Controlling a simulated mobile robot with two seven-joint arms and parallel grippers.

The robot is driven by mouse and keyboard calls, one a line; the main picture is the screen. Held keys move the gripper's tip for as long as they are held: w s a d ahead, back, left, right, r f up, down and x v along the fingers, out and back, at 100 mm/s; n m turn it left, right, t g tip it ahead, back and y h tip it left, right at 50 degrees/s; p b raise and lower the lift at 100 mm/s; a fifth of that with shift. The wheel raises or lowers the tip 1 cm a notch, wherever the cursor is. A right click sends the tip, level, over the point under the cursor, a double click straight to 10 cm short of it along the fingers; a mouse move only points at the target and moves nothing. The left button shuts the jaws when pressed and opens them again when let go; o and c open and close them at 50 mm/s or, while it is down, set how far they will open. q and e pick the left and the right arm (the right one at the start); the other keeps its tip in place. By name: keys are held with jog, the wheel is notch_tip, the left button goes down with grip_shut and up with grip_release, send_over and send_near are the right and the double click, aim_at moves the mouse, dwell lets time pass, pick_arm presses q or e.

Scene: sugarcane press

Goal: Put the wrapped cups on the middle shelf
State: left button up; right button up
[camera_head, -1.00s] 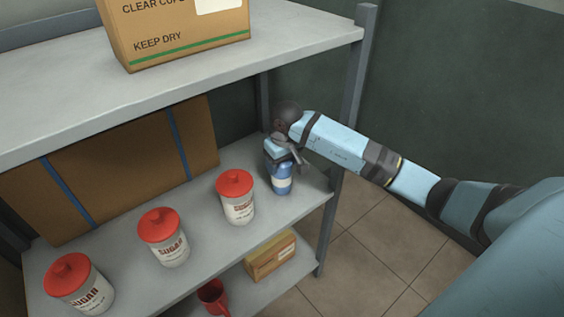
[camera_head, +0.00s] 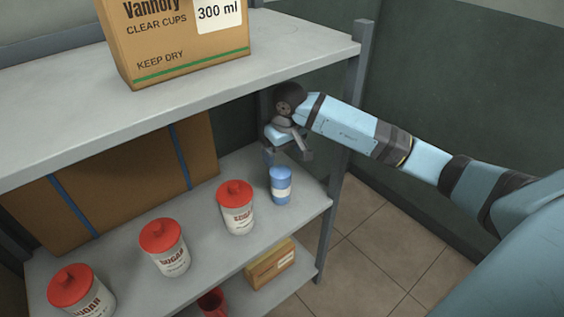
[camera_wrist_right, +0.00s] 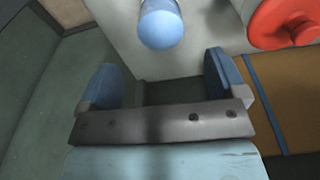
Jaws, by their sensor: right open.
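The wrapped cups, a blue cylinder with a white band (camera_head: 281,186), stand upright on the middle shelf (camera_head: 205,220) near its right end, to the right of the nearest sugar jar. They also show in the right wrist view (camera_wrist_right: 161,25), beyond the fingers. My right gripper (camera_head: 290,150) is above and behind the cups, apart from them. In the right wrist view its two blue fingers (camera_wrist_right: 160,82) are spread wide with nothing between them. My left gripper is in no view.
Several red-lidded sugar jars (camera_head: 236,210) stand in a row on the middle shelf. A large strapped cardboard box (camera_head: 125,185) is behind them. A cups carton (camera_head: 185,45) sits on the upper shelf. A small box (camera_head: 270,266) and red mug (camera_head: 213,303) are below. A shelf post (camera_head: 352,95) is at right.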

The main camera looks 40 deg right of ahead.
jog(key=s+a+f+m+g+y, duration=0.1)
jog(key=s+a+m+y, duration=0.3)
jog(key=a, duration=0.5)
jog(key=s+a+m+y, duration=0.2)
jog(key=s+a+y, duration=0.3)
jog(key=a, duration=0.4)
jog(key=s+a+r+m+t+y, duration=0.25)
jog(key=a+m+y, duration=0.2)
jog(key=m, duration=0.45)
jog(key=s+a+r+m+t+y, duration=0.2)
jog(key=a+r+m+t+y, duration=0.3)
jog(key=m, duration=0.4)
jog(key=s+d+f+n+t+h, duration=0.1)
jog(key=s+d+f+n+h, duration=0.1)
jog(key=f+n, duration=0.4)
jog(key=s+d+f+n+t+h, duration=0.1)
jog(key=s+d+f+n+h, duration=0.2)
jog(key=n, duration=0.8)
jog(key=s+d+f+n+t+h, duration=0.2)
jog(key=s+f+n+h, duration=0.3)
jog(key=f+n+h, duration=0.3)
jog(key=shift+s+d+f+n+h, duration=0.35)
jog(key=shift+d+n+h, duration=0.2)
jog(key=shift+d+n, duration=0.15)
